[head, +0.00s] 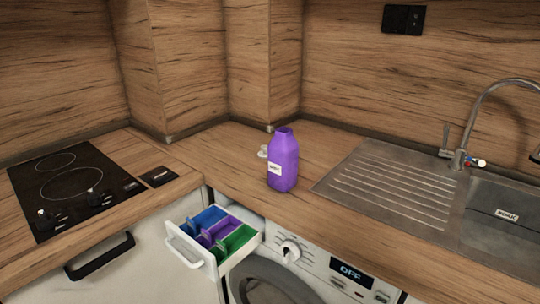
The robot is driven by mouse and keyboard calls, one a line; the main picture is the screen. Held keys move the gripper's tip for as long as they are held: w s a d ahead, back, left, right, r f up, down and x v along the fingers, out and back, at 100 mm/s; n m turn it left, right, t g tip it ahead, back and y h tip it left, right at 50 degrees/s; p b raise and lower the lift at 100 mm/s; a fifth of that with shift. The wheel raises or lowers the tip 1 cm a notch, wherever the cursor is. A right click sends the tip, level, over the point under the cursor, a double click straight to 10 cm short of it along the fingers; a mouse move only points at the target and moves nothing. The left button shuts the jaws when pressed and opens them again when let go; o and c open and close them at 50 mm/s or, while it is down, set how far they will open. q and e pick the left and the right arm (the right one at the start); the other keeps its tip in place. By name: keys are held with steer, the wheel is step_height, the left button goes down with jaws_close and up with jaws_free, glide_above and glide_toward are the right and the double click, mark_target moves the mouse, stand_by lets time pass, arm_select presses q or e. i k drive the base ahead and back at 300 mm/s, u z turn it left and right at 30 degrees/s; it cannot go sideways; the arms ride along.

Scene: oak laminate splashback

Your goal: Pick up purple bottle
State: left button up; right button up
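The purple bottle (284,160) stands upright on the wooden countertop (225,165), near the middle of the head view. It has a white label on its front and no cap that I can make out. Nothing is touching it. Neither of my grippers shows in the head view.
A detergent drawer (192,250) with blue, purple and green compartments is pulled out from the washing machine (330,275) below the bottle. A small pale object (263,152) sits behind the bottle. A sink (410,190) lies right, a black hob (70,185) left.

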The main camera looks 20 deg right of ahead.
mark_target(282, 148)
steer(key=k, duration=1.25)
steer(key=z, duration=0.55)
steer(key=i, duration=1.05)
steer(key=u, duration=0.55)
